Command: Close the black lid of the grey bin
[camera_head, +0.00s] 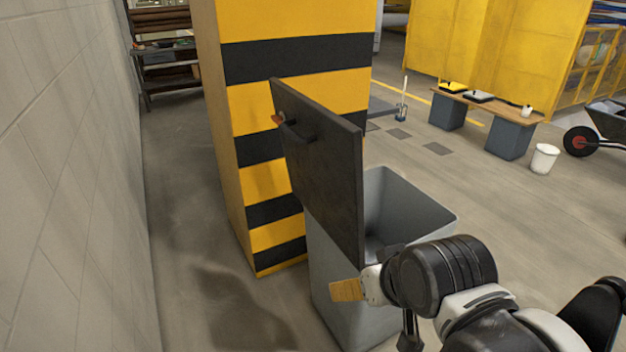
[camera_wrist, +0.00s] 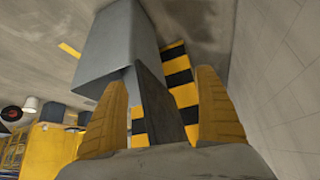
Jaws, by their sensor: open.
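The grey bin (camera_head: 335,285) stands on the floor in front of a striped pillar. Its black lid (camera_head: 325,175) is open and stands upright along the bin's left side, with a small handle on its left face. The bin's inside shows. My gripper (camera_head: 347,290) is low in front of the bin, below the lid's bottom edge; one yellow finger shows there. In the wrist view my gripper (camera_wrist: 165,75) is open, with both yellow fingers apart. The lid (camera_wrist: 160,108) appears between them, and the bin (camera_wrist: 118,45) lies beyond. Contact with the lid cannot be told.
The yellow and black pillar (camera_head: 270,20) stands close behind the lid. A pale block wall (camera_head: 60,150) runs along the left, with free floor between. A bench (camera_head: 490,107), a white bucket (camera_head: 544,159) and a wheelbarrow (camera_head: 605,115) are farther right.

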